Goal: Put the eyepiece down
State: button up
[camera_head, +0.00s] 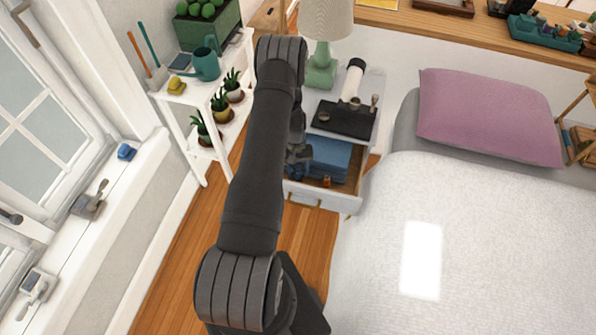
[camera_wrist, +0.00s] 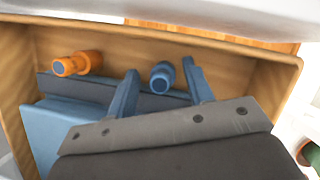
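A blue-grey eyepiece (camera_wrist: 162,77) lies in the open drawer (camera_wrist: 215,48), its round end showing between my gripper's fingers. My gripper (camera_wrist: 160,82) is open, with a visible gap on each side of the eyepiece. An orange eyepiece (camera_wrist: 77,64) lies to the left, clear of the fingers; it also shows small in the head view (camera_head: 326,181). In the head view my gripper (camera_head: 298,168) reaches down into the drawer (camera_head: 318,198), mostly hidden behind my arm. I cannot clearly make out the blue-grey eyepiece there.
A blue box (camera_wrist: 50,125) fills the drawer's left part. The nightstand top holds a lamp (camera_head: 321,65), a white telescope (camera_head: 352,79) and a black case (camera_head: 345,120). A bed (camera_head: 480,240) stands right; a plant shelf (camera_head: 195,98) stands left.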

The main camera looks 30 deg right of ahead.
aim_at(298, 171)
jog(key=shift+r, duration=0.15)
jog(key=v, duration=1.2)
jog(key=x, duration=1.2)
jog(key=shift+r, duration=1.8)
